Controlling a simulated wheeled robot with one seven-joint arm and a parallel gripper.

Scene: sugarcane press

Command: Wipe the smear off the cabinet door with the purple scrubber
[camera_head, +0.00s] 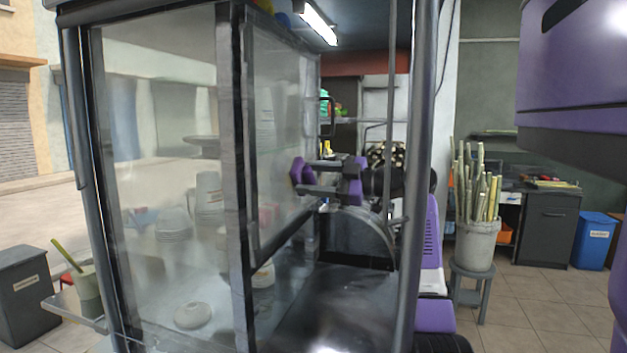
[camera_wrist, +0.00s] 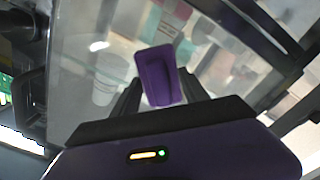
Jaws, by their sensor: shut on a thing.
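My gripper (camera_head: 312,177) is shut on the purple scrubber (camera_head: 297,172), which sticks out to the left of the fingertips. The scrubber (camera_wrist: 157,75) also shows in the wrist view, upright between the dark fingers. It is held close to the glass cabinet door (camera_head: 283,120), near its right side; I cannot tell whether it touches the glass. The door is a dark-framed pane in the middle of the head view, and the pane (camera_wrist: 90,60) fills much of the wrist view. The glass looks hazy, but I cannot make out a distinct smear.
Cups and stacked bowls (camera_head: 174,222) stand behind the cabinet glass. A bucket of canes (camera_head: 476,245) stands on a stool to the right. A blue bin (camera_head: 594,240) is at the far right.

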